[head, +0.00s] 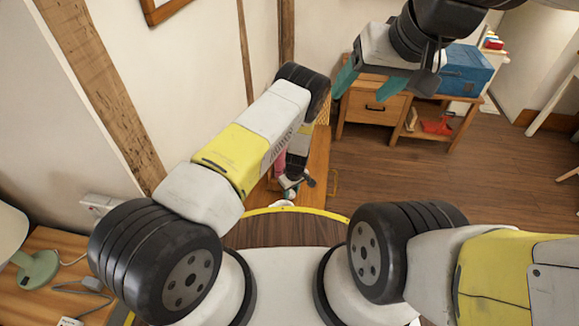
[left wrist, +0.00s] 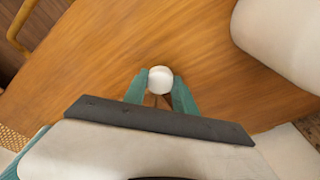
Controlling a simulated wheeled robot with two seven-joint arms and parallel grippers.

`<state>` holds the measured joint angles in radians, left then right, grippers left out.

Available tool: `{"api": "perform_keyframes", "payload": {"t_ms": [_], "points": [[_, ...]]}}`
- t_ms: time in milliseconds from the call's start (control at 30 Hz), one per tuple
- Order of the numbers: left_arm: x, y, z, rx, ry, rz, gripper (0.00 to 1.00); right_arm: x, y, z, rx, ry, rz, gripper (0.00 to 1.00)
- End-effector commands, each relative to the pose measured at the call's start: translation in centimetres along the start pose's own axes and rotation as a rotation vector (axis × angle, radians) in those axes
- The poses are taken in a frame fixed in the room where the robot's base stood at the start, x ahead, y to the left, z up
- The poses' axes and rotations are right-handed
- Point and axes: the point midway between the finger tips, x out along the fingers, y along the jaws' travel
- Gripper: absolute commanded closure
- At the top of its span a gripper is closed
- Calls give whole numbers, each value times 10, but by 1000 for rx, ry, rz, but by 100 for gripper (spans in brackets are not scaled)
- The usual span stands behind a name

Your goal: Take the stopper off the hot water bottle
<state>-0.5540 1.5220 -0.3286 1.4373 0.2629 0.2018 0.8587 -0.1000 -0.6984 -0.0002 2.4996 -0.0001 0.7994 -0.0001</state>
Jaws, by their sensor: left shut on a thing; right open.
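My left gripper (left wrist: 158,85) is shut on a small round white thing, which looks like the stopper (left wrist: 160,78). It sits between the teal fingertips, above a wooden surface. In the head view my left gripper (head: 289,190) points down over the wooden surface, with a small white thing (head: 284,203) at its tips. A pink patch (head: 280,165) shows behind my left arm; it may be the hot water bottle, mostly hidden. No bottle can be made out in the left wrist view. My right gripper (head: 387,84) is open and empty, raised at the upper right with its teal fingers wide apart.
The floor (head: 430,185) at the right is clear.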

Motion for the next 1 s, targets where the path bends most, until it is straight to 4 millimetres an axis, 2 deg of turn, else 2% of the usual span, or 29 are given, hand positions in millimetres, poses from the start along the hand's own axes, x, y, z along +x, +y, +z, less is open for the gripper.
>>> {"api": "perform_keyframes", "payload": {"t_ms": [33, 67, 167, 567, 667, 1000], "points": [[2, 0, 0, 0, 0, -1, 100, 0, 0, 0, 0, 0, 0, 33], [2, 0, 0, 0, 0, 0, 65, 0, 0, 0, 0, 0, 0, 33], [2, 0, 0, 0, 0, 0, 46, 0, 0, 0, 0, 0, 0, 33], [-4, 0, 0, 0, 0, 0, 45, 0, 0, 0, 0, 0, 0, 33], [-17, 1, -1, 0, 1, 1, 45, 0, 0, 0, 0, 0, 0, 33], [-89, 1, 0, 1, 1, 2, 45, 0, 0, 0, 0, 1, 0, 33]]}}
